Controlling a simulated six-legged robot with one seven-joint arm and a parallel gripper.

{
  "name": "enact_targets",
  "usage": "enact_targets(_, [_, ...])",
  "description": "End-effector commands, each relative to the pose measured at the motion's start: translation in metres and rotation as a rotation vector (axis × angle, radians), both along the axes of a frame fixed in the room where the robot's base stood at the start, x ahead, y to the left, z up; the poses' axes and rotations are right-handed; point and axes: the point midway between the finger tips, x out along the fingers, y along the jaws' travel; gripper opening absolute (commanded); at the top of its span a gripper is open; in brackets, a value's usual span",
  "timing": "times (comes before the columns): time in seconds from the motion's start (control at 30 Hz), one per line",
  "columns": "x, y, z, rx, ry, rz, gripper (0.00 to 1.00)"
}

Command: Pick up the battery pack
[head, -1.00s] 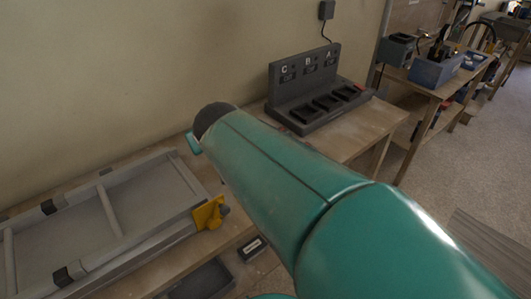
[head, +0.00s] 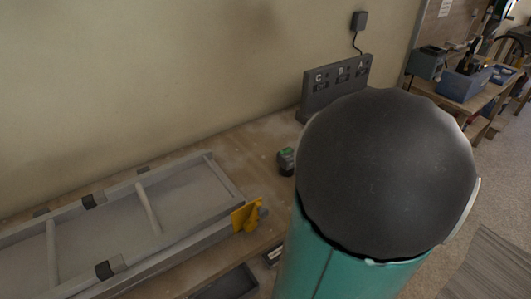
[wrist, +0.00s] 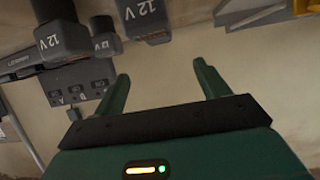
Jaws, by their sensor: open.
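In the head view a dark battery pack (head: 287,161) with some green on it stands on the wooden bench, just left of my arm. The wrist view is upside down and shows several dark packs marked "12 V". My arm hides the gripper in the head view.
A dark charger (head: 313,92) marked C, B, A stands against the wall, partly hidden by my arm; it also shows in the wrist view (wrist: 75,85). A grey frame (head: 145,208) with a yellow part (head: 247,214) at its corner takes up the bench's left. A dark bin (head: 228,284) is lower down.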

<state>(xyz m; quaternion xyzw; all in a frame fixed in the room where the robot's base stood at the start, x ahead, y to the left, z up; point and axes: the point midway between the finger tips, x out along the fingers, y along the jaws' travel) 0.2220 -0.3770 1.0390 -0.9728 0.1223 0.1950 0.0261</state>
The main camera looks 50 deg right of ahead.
Motion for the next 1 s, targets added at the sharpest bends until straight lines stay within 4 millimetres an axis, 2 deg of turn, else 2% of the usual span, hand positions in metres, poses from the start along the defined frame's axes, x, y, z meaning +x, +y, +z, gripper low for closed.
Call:
enact_targets(0.4, [0.07, -0.016, -0.028, 0.002, 0.0, 0.007, 0.75])
enact_targets(0.63, [0.086, -0.019, -0.034, 0.0, 0.0, 0.005, 0.75])
enact_targets(0.9, [0.12, -0.028, -0.049, -0.001, 0.0, 0.006, 0.75])
enact_targets(1.0, [0.124, -0.03, -0.051, -0.002, -0.001, 0.004, 0.75])
